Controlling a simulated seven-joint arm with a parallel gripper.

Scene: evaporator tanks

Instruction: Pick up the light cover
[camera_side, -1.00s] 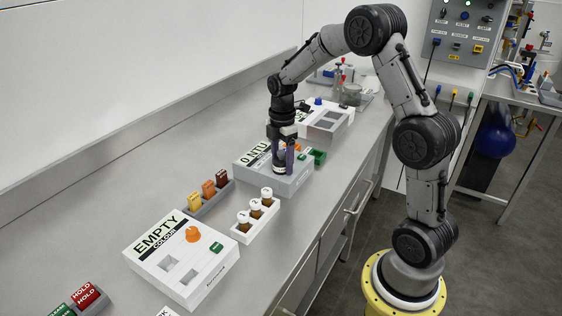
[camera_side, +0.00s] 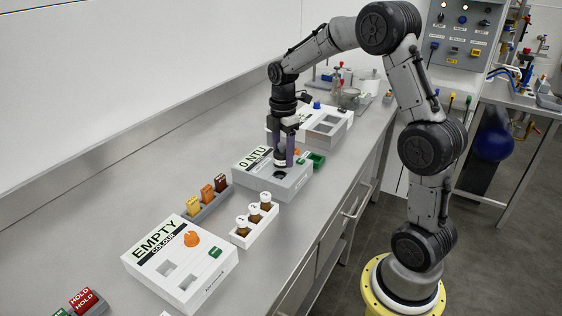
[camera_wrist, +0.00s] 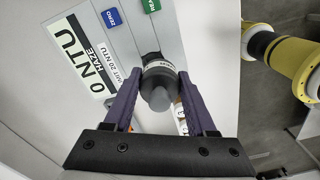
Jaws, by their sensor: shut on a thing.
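The light cover (camera_wrist: 160,88) is a dark grey round cap with a small knob on top and a pale lettered band. My gripper (camera_side: 283,161) is shut on it, with a purple finger on each side in the wrist view. In the side view the cover is upright just above the haze meter (camera_side: 256,178), a pale box with a "0 NTU" display (camera_wrist: 88,60). A dark round opening (camera_side: 281,173) shows in the meter's top below the cover.
A white rack of vials (camera_side: 254,222), a grey holder with coloured pieces (camera_side: 208,199) and the "EMPTY" colour meter (camera_side: 180,262) stand toward the front. Another white box (camera_side: 322,127) stands behind. Bare bench lies left.

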